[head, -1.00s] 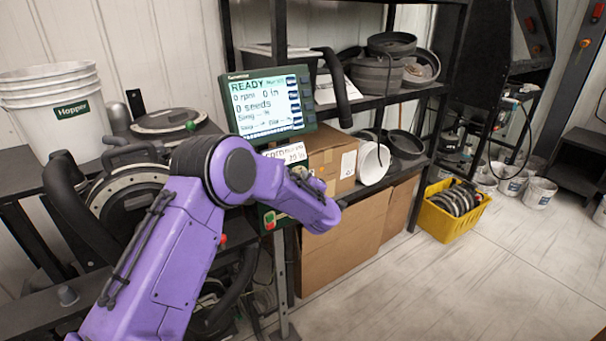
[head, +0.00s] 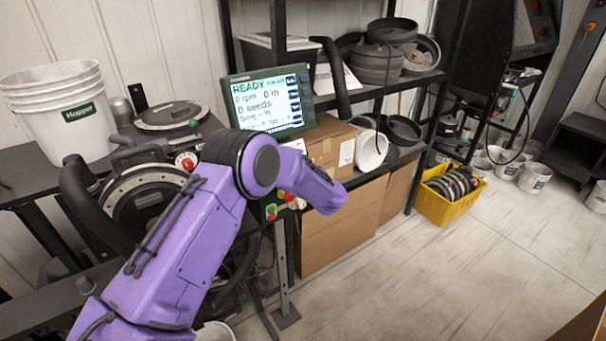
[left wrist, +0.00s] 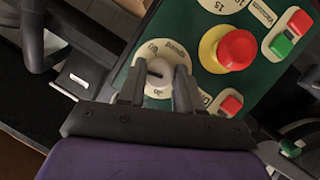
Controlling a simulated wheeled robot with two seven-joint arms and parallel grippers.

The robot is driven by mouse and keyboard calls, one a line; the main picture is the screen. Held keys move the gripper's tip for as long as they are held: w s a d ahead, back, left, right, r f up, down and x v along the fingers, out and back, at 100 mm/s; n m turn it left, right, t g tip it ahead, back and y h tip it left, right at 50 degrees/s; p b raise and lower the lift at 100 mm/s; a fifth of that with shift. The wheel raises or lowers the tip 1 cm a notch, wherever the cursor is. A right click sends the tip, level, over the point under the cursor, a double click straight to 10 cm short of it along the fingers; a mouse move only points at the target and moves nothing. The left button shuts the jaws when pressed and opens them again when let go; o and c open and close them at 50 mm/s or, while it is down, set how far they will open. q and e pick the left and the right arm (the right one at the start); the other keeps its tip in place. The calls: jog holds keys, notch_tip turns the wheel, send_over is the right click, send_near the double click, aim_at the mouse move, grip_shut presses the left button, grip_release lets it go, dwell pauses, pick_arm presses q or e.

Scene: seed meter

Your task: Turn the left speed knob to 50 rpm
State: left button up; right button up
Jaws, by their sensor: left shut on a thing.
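The white-grey speed knob (left wrist: 158,82) sits on the green control panel (left wrist: 208,62) in the left wrist view, with a pale dial plate and partly readable lettering around it. My left gripper (left wrist: 159,71) has one dark finger on each side of the knob and is shut on it. In the head view my purple left arm hides the knob and the gripper. My right gripper is in neither view.
Beside the knob are a red mushroom button (left wrist: 236,49) on a yellow ring and red and green push buttons (left wrist: 281,46). A white Hopper bucket (head: 62,110) stands at left. Cardboard boxes (head: 335,230) and a yellow crate (head: 449,209) stand at right. Open floor lies front right.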

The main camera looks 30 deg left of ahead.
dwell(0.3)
pick_arm(q)
jog(key=o, duration=1)
jog(key=shift+d, duration=0.1)
jog(key=b+v, duration=0.3)
jog(key=v, duration=0.7)
jog(key=shift+d+b, duration=0.15)
jog(key=shift+b, duration=0.15)
